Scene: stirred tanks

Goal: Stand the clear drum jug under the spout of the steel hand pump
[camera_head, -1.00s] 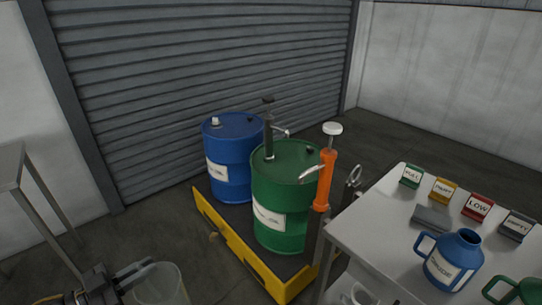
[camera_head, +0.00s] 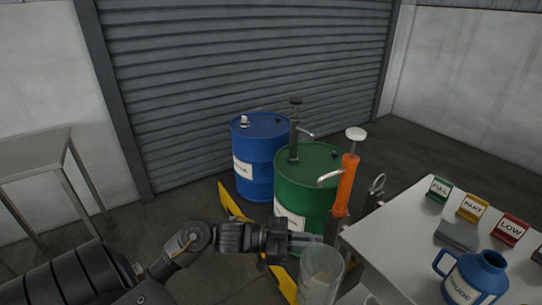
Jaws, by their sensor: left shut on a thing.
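The clear drum jug (camera_head: 320,276) is near the bottom centre, upright as far as I can tell, with its lower end cut off by the picture edge. My left gripper (camera_head: 304,240) is shut on it near its upper part. The dark steel hand pump (camera_head: 295,140) stands at the back left of the green drum's top, with its spout (camera_head: 307,134) pointing right. The green drum (camera_head: 307,188) is beyond my gripper. The jug is nearer to me than the drum and well below the spout in the picture. My right gripper is out of view.
An orange pump (camera_head: 346,187) stands at the green drum's right. A white table (camera_head: 400,235) at right holds signs and a blue jug (camera_head: 474,279). A grey table (camera_head: 35,152) stands left.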

